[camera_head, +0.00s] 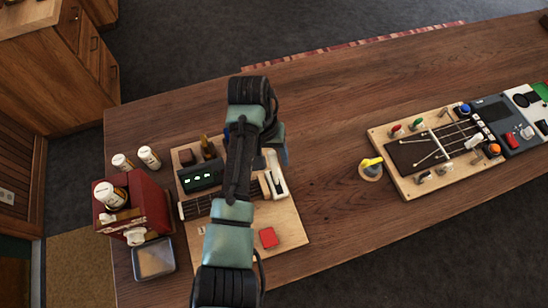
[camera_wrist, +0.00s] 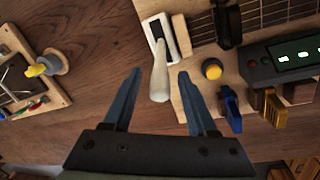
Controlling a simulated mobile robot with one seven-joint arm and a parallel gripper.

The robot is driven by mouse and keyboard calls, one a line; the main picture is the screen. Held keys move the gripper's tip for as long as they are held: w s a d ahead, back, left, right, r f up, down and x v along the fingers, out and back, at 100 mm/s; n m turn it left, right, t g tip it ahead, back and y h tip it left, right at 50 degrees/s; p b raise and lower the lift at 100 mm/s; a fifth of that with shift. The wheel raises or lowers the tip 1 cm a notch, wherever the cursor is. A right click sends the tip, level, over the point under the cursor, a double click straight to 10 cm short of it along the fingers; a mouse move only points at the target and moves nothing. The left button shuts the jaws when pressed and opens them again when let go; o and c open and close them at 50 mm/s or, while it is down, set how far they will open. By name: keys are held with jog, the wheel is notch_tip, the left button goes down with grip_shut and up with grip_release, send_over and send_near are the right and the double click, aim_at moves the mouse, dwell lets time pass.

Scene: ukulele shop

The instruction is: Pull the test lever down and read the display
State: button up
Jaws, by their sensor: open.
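A white lever (camera_head: 275,172) stands at the right side of the left wooden board. In the wrist view the white lever (camera_wrist: 159,75) rises from a pale slotted plate, its rounded end toward my gripper. My gripper (camera_wrist: 161,73) is open, with one blue finger on each side of the lever in the picture. I cannot tell whether the fingers touch it. A dark display box (camera_head: 200,176) with small green lit marks sits on the same board. The display (camera_wrist: 292,55) also shows in the wrist view; its marks are too small to read. My arm hides part of the board.
A yellow button (camera_wrist: 211,69), a blue clip (camera_wrist: 231,108) and a gold clip (camera_wrist: 272,105) stand near the lever. A red box (camera_head: 132,207) and white bottles (camera_head: 149,157) are at left.

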jog(key=shift+d+f, duration=0.2)
jog(key=shift+f, duration=1.1)
grip_shut()
jog(key=shift+r, duration=0.1)
dwell(0.4)
